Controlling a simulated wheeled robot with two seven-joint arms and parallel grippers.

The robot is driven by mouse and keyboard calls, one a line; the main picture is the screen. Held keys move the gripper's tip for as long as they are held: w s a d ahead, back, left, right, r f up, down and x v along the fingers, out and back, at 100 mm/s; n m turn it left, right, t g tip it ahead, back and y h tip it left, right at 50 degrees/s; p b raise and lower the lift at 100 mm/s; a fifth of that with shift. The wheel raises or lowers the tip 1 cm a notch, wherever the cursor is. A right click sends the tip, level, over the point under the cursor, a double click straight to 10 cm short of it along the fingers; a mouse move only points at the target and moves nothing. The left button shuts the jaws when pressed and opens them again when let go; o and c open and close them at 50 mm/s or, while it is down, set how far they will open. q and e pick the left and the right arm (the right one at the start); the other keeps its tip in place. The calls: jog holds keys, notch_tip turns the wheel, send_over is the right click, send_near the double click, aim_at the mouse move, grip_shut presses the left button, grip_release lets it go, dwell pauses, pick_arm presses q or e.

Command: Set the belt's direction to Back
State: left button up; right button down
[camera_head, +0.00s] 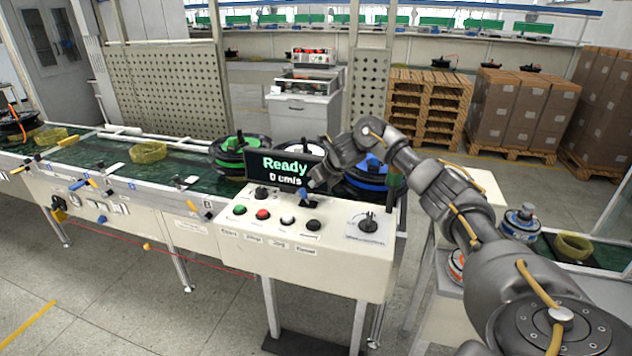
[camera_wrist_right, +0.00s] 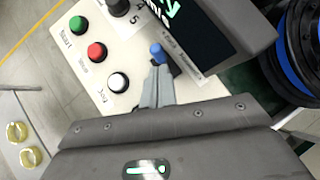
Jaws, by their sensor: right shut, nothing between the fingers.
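The white control panel (camera_head: 335,262) of the belt carries a black display (camera_head: 284,170) reading "Ready" and "0 cm/s". A small blue-tipped lever (camera_head: 303,193) stands on the panel below the display; it also shows in the right wrist view (camera_wrist_right: 157,50). The label beside it is too small to read. My right gripper (camera_wrist_right: 157,72) is shut, with its fingertips right at the lever's blue tip. Nothing is between the fingers. I cannot tell whether they touch the lever, or which way it is set. My left gripper is not in view.
Green (camera_head: 239,209), red (camera_head: 262,214), white (camera_head: 287,220) and black (camera_head: 313,225) buttons line the panel's front. A black rotary knob (camera_head: 368,223) is at its right.

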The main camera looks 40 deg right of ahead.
notch_tip(320, 180, up, 6)
jog(key=s+p, duration=0.3)
jog(key=p, duration=0.1)
jog(key=shift+a+r+p, duration=0.25)
jog(key=shift+a+p, duration=0.05)
jog(key=shift+a, duration=0.1)
